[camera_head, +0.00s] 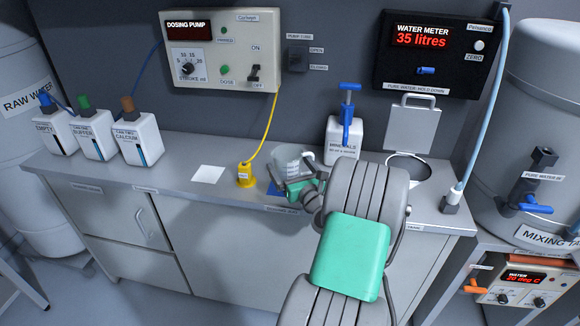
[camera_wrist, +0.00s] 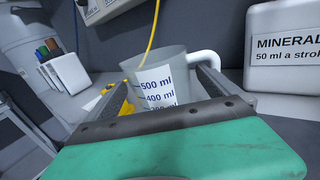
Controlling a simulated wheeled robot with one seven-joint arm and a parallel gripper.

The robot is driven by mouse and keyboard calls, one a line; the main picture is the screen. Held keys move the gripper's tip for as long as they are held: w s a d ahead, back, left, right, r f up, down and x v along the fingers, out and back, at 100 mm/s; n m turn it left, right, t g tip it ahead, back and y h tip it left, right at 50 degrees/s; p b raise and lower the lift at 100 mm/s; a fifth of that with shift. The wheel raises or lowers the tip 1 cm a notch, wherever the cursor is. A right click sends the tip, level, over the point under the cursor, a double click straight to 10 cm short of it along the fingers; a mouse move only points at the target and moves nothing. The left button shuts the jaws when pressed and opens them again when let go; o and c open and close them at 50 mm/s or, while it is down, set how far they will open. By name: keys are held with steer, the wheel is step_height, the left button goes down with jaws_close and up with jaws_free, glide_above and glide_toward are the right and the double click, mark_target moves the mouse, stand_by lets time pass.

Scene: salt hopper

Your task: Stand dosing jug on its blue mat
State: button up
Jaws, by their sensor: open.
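The dosing jug (camera_head: 293,155) is a clear grey measuring jug on the bench, beside the yellow plug. In the wrist view the jug (camera_wrist: 150,66) looks upright, with a scale label and a white handle on its right. My gripper (camera_head: 298,180) is open, with one finger on each side of the jug in the wrist view (camera_wrist: 168,78). I cannot tell whether the fingers touch it. Part of the blue mat (camera_head: 274,188) shows left of my gripper. The jug's base is hidden, so I cannot tell whether it stands on the mat.
The yellow plug (camera_head: 245,175) and its cable stand close left of the jug. The minerals bottle (camera_head: 343,140) with a blue pump stands behind right. An open-lidded hopper (camera_head: 412,125) is further right. A white card (camera_head: 208,174) and bare bench lie left.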

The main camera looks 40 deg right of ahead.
steer(key=b+v, duration=0.2)
steer(key=v, duration=0.9)
steer(key=w+a+f+n+g+y, duration=0.3)
steer(key=w+a+n+y, duration=0.15)
steer(key=a+n, duration=0.6)
steer(key=w+a+f+n+g+y, duration=0.25)
steer(key=a+n+y, duration=0.25)
steer(key=a+n, duration=0.55)
steer(key=s+a+r+n+g+h, duration=0.3)
steer(key=s+a+n+g, duration=0.5)
steer(key=n, duration=1.1)
steer(key=s+a, duration=0.3)
steer(key=s, duration=0.2)
steer(key=shift+s+a+h+p, duration=0.2)
steer(key=shift+h+p, duration=0.1)
steer(key=shift+h, duration=0.05)
